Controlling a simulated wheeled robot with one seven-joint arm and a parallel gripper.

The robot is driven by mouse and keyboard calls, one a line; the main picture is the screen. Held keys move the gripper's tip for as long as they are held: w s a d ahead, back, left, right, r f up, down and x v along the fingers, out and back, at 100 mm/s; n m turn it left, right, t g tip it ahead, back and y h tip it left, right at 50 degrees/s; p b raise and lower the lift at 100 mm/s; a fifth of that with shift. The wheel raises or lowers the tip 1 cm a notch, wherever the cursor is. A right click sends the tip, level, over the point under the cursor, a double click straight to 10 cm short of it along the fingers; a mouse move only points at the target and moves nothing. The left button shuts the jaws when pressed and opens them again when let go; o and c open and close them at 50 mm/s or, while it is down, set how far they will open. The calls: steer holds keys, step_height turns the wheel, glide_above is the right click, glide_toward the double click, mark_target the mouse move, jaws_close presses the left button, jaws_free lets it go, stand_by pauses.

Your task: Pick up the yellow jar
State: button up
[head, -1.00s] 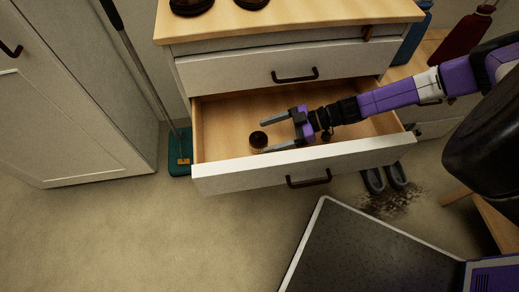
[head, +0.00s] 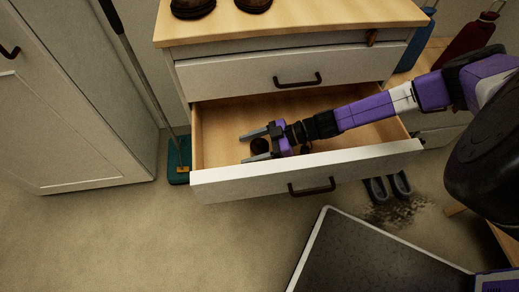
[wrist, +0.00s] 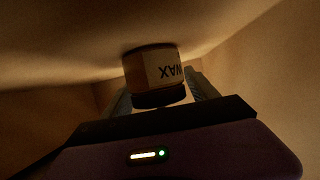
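The jar (head: 259,146) stands in the open drawer, toward its left end. In the head view I see mostly its dark round lid. In the wrist view the jar (wrist: 151,66) has a yellow-brown body, a pale label reading "WAX" and a dark lid; the picture has it upside down. My gripper (head: 244,149) reaches into the drawer from the right, with one finger on each side of the jar. The fingers are open, and in the head view there are gaps beside the jar.
The drawer front (head: 300,178) stands close in front of my gripper. A small dark round thing (head: 305,148) lies in the drawer beside my wrist, partly hidden. A closed drawer (head: 240,80) is above.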

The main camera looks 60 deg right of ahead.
jaws_close()
steer(key=shift+r, duration=0.1)
